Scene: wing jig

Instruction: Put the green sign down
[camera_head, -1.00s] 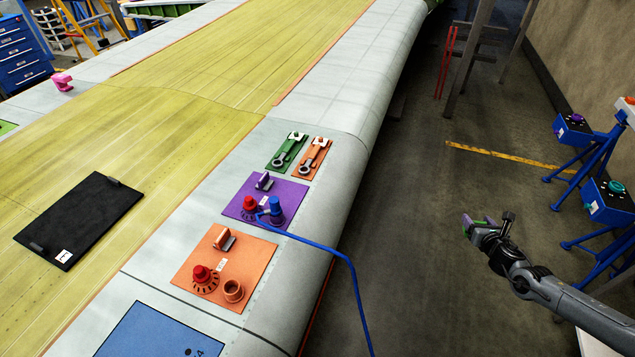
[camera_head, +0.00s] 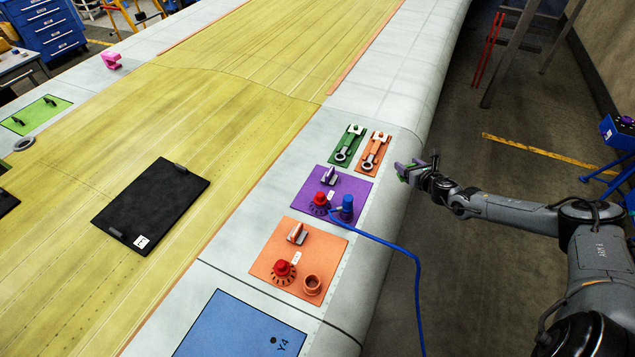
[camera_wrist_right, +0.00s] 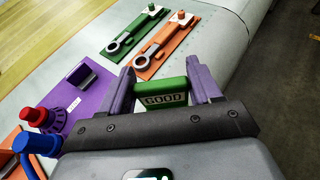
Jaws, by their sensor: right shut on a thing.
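My right gripper (camera_head: 412,170) is over the right edge of the wing, just right of the purple panel and the orange wrench plate. In the right wrist view its two purple fingers (camera_wrist_right: 165,88) are shut on the green sign (camera_wrist_right: 166,95), which reads "GOOD". The sign is a small green block with a label, held between the fingertips. In the head view only a bit of green shows at the fingers. My left gripper is not in view.
The purple panel (camera_head: 352,188) carries red and blue knobs and a blue hose (camera_head: 390,245). Green (camera_head: 345,146) and orange (camera_head: 373,152) wrench plates lie beyond it. An orange panel (camera_head: 325,247), a blue panel (camera_head: 225,335) and a black panel (camera_head: 150,205) lie nearby. Bare wing skin is around them.

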